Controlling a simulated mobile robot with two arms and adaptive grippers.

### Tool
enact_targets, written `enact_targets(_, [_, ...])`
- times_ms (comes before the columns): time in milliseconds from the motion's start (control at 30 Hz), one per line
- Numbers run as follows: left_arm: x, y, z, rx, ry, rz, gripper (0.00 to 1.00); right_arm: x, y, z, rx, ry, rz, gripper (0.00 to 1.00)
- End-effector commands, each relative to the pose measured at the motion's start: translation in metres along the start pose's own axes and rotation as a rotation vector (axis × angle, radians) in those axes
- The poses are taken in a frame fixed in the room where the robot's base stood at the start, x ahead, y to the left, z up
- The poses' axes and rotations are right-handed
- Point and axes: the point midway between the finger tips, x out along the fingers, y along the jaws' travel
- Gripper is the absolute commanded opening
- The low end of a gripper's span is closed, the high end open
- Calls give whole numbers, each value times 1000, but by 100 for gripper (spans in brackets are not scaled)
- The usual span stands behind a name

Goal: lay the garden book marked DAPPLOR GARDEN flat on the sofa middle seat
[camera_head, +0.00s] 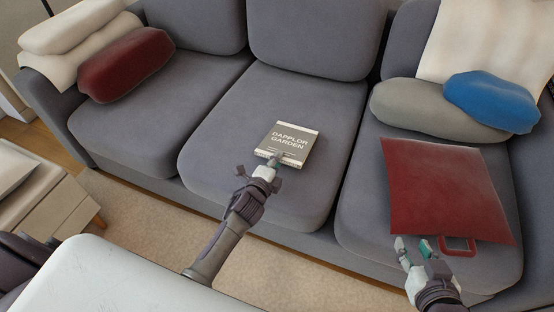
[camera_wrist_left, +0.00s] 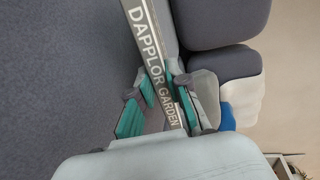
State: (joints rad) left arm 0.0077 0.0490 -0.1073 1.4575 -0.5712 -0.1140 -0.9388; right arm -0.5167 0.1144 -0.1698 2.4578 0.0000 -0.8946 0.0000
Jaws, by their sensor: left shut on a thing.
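The garden book (camera_head: 297,136), grey-green with pale bands and DAPPLOR GARDEN on its cover, is cover-up over the sofa middle seat (camera_head: 225,140). My left gripper (camera_head: 271,166) is shut on its near edge. In the left wrist view the book's lettered spine (camera_wrist_left: 150,62) runs between the teal-padded fingers of the left gripper (camera_wrist_left: 165,104). I cannot tell whether the book's underside touches the cushion. My right gripper (camera_head: 414,246) is open and empty in the head view, near the right seat's front edge.
A red bag (camera_head: 440,185) with a handle lies on the right seat, close to my right gripper. Grey (camera_head: 425,108) and blue (camera_head: 492,100) cushions lie behind it. A dark red cushion (camera_head: 126,65) is at the left armrest. The middle seat around the book is clear.

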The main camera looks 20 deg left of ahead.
Motion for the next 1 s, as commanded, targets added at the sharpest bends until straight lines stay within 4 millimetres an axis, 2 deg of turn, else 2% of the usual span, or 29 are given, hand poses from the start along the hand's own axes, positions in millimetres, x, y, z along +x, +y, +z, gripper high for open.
enact_targets(300, [0,-1,0,0,1,-3,0,0,0,-2,0,9,-1,40])
enact_targets(333, [0,-1,0,0,1,-3,19,0,0,-2,0,9,-1,40])
enact_targets(467, [0,-1,0,0,1,-3,41,0,0,-2,0,8,0,40])
enact_targets(500, [0,-1,0,0,1,-3,45,0,0,-2,0,8,0,40])
enact_targets(700, [0,-1,0,0,0,-2,45,0,0,-2,0,8,0,40])
enact_targets(1000, [0,0,0,0,0,0,96,0,0,-1,0,7,0,40])
